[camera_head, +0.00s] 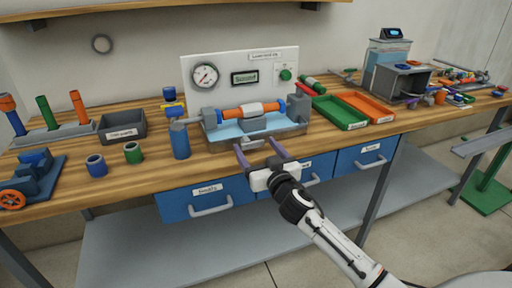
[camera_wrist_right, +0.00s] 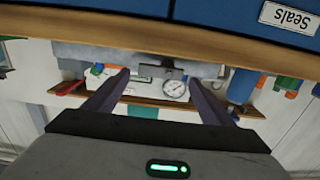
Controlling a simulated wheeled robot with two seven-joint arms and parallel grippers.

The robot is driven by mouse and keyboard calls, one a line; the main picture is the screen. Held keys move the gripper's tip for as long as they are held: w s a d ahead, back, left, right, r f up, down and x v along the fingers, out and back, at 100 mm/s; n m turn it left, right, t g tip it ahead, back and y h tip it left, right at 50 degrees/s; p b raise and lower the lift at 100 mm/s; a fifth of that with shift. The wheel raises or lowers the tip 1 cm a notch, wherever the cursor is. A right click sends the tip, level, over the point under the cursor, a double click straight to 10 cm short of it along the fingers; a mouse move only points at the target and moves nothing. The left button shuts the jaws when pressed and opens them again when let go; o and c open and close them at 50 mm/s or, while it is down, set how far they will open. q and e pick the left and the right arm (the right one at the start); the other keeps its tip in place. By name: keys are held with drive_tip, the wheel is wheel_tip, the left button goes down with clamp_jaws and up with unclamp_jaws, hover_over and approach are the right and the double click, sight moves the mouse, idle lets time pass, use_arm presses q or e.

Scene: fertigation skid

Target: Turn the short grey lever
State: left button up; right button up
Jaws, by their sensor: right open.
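My right gripper (camera_head: 256,147) is open and empty, its two purple-grey fingers pointing at the front of the test rig. The rig has a white panel (camera_head: 225,95) and a grey tray base (camera_head: 225,143) on the bench. A small grey part (camera_head: 251,144) at the base's front shows between the fingertips, apart from them; I cannot tell for sure that it is the short grey lever. In the right wrist view, upside down, a dark grey part (camera_wrist_right: 168,71) lies between the fingers (camera_wrist_right: 159,76). My left gripper is not in view.
An orange, white and blue tube (camera_head: 249,109) lies across the rig below a gauge (camera_head: 205,76). A blue cylinder (camera_head: 180,140) stands just left. Green (camera_head: 340,118) and orange (camera_head: 378,112) trays lie right. Blue drawers with handles (camera_head: 211,210) are below the bench edge.

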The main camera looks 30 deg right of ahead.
drive_tip(key=shift+w+d, duration=0.1)
drive_tip(key=shift+w, duration=0.3)
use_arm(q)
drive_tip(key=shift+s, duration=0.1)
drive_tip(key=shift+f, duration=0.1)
use_arm(e)
drive_tip(key=c, duration=1.1)
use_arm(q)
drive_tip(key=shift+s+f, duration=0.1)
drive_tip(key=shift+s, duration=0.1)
